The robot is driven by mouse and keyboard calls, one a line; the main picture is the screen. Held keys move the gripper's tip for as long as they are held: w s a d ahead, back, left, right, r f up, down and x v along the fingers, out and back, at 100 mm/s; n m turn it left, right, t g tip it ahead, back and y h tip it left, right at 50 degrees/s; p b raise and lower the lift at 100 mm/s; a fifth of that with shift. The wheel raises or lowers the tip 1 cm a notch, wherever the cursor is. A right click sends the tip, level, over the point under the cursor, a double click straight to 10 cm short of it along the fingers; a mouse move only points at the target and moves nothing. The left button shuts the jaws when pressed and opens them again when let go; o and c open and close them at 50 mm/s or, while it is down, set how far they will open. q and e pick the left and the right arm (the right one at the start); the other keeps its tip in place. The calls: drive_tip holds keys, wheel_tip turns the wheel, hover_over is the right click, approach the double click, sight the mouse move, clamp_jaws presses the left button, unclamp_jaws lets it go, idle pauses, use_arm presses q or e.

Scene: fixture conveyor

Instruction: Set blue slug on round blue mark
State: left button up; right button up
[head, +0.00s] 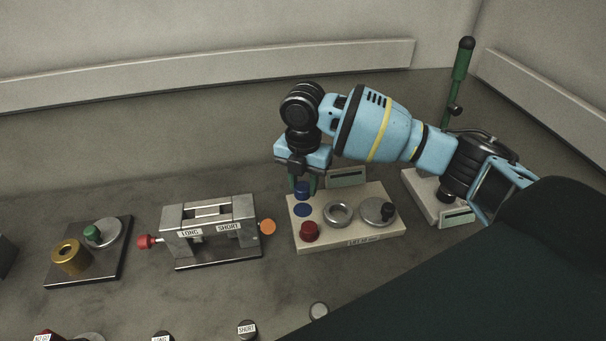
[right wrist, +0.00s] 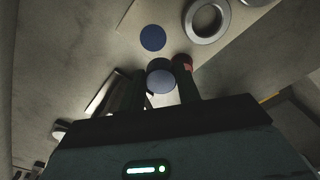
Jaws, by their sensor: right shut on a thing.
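My right gripper (head: 303,184) is shut on the blue slug (head: 302,191), a short cylinder held upright between dark green fingers. It is at the back left corner of the cream plate (head: 370,233). The round blue mark (head: 303,210) lies flat and bare on that plate, just in front of the slug in the head view. In the right wrist view the slug's pale round top (right wrist: 161,81) shows between the fingers, and the blue mark (right wrist: 152,38) is apart from it. I cannot tell the gap under the slug. My left gripper is not in view.
The plate also bears a red slug (head: 310,231), a metal ring (head: 338,214) and a grey disc with a black knob (head: 378,211). A small display (head: 347,177) stands behind. A metal LONG/SHORT fixture (head: 210,232) and an orange disc (head: 267,227) are to the left.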

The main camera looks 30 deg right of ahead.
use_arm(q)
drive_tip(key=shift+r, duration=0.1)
use_arm(e)
drive_tip(key=n, duration=0.2)
drive_tip(key=w+n, duration=0.1)
drive_tip(key=n, duration=0.1)
drive_tip(key=w+d+n, duration=0.1)
drive_tip(key=n, duration=0.1)
drive_tip(key=shift+f, duration=0.1)
drive_tip(key=b, duration=0.1)
hover_over(303, 209)
drive_tip(key=shift+f, duration=2.55)
drive_tip(key=shift+w+f, duration=0.1)
drive_tip(key=shift+f, duration=0.5)
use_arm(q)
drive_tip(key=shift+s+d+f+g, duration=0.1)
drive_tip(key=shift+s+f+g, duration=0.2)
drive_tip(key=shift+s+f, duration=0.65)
use_arm(e)
drive_tip(key=shift+f, duration=0.15)
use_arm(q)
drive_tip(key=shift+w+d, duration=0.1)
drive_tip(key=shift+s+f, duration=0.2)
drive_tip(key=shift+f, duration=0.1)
use_arm(e)
drive_tip(key=shift+f, duration=0.25)
